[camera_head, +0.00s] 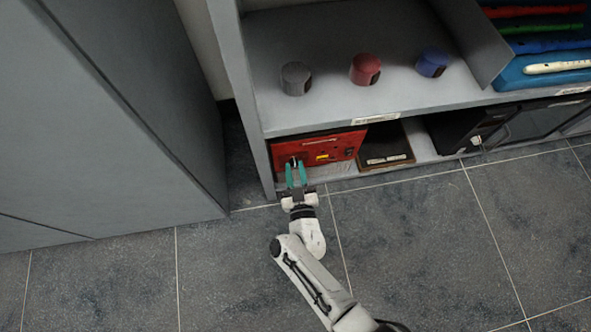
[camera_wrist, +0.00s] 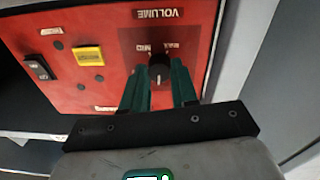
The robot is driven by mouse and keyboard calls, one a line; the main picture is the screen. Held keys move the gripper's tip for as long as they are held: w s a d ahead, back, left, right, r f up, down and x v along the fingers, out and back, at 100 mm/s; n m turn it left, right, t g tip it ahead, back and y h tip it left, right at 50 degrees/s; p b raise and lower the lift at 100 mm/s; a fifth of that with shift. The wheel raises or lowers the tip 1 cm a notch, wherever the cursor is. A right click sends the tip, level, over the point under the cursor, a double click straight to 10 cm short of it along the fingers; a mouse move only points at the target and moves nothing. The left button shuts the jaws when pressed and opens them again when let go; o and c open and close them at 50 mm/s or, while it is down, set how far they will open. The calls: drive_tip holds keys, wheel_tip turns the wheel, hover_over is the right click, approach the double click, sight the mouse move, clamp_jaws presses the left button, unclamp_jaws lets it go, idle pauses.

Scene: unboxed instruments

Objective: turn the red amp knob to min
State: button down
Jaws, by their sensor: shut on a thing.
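The red amp (camera_head: 334,148) stands on the low shelf at the left end of the shelf unit, and its red front panel (camera_wrist: 108,60) fills much of the wrist view. The black volume knob (camera_wrist: 159,68) sits on a darker patch of the panel, under upside-down lettering "VOLUME", with "MID" and "MAX" marks near it. My gripper (camera_head: 296,163) reaches to the left part of the panel. Its two green fingers (camera_wrist: 158,80) are on either side of the knob and shut on it. The fingers hide part of the knob's sides and the marks around it.
A yellow label (camera_wrist: 88,55) and a black switch (camera_wrist: 39,68) are on the panel. A dark box (camera_head: 385,146) stands right of the amp. Grey, red and blue round containers stand on the shelf above. The shelf's upright (camera_head: 243,90) is close on the left; the tiled floor is clear.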

drive_tip(key=shift+f+n, duration=0.1)
drive_tip(key=shift+n, duration=0.5)
drive_tip(key=c, duration=0.9)
unclamp_jaws()
drive_tip(key=shift+o, duration=0.2)
drive_tip(key=p+v, duration=0.3)
drive_tip(key=v, duration=0.7)
drive_tip(key=shift+s, duration=0.4)
drive_tip(key=shift+d, duration=0.1)
